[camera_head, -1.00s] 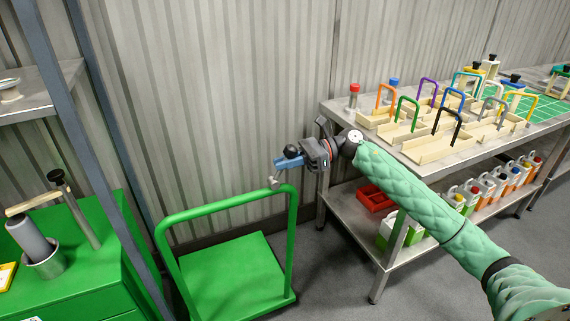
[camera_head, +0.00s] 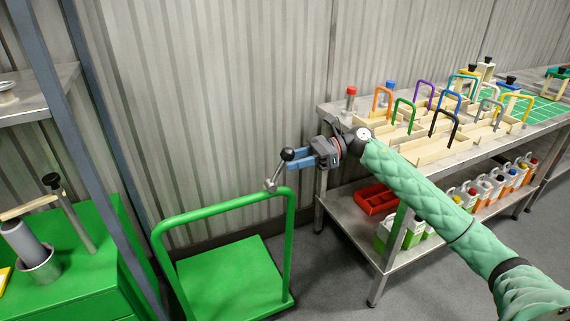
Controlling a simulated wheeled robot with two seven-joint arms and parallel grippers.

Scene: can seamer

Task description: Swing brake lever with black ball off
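The brake lever (camera_head: 277,172) is a short metal rod with a black ball (camera_head: 287,154) on top. It sits on the top bar of the green cart's handle (camera_head: 220,208), near the right corner, and leans up and to the right. My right gripper (camera_head: 296,159) has blue fingers pointing left at the ball. The fingers look parted, and the tips are close by the ball's right side; I cannot tell whether they touch it. My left gripper is not in view.
The green cart's deck (camera_head: 235,277) is empty. A metal table (camera_head: 425,165) with wooden trays and coloured handles stands right, with a red bin (camera_head: 376,199) on its lower shelf. A green cabinet (camera_head: 75,260) and a grey-blue post (camera_head: 118,150) are at the left.

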